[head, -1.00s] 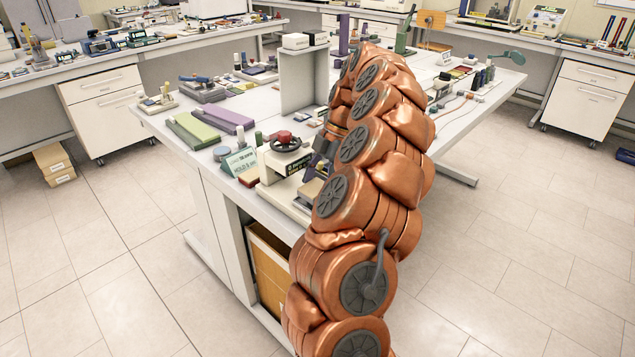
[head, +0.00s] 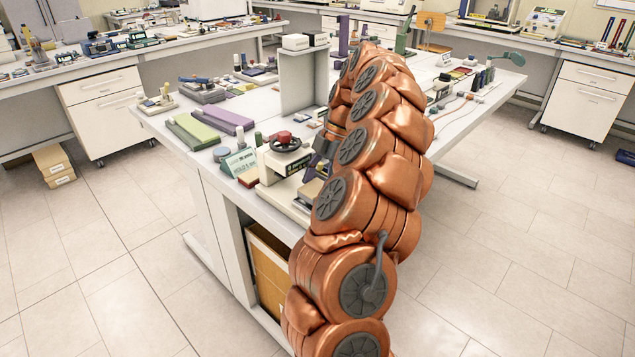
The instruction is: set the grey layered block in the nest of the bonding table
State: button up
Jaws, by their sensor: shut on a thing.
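My gripper (head: 321,160) is mostly hidden behind my own copper arm in the head view. Only a dark part of it shows at the arm's left edge, low over the bench beside the press. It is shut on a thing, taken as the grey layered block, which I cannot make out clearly. A cream bonding press with a dark handwheel and red knob (head: 285,144) stands at the near edge of the bench. A flat tan and grey piece (head: 311,188) shows at its right, partly covered by my arm. The nest itself cannot be made out.
Green (head: 192,131) and purple (head: 230,121) long blocks lie farther left. A grey upright stand (head: 303,78) rises behind.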

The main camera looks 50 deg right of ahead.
jog(key=shift+f+b, duration=0.8)
jog(key=shift+f, duration=0.1)
dwell(0.6)
jog(key=o, duration=1.2)
jog(key=shift+r, duration=0.1)
jog(key=shift+o, duration=0.2)
jog(key=shift+r, duration=0.15)
jog(key=shift+r+p, duration=0.65)
jog(key=shift+r, duration=0.05)
jog(key=shift+r+p, duration=0.25)
jog(key=shift+p, duration=0.85)
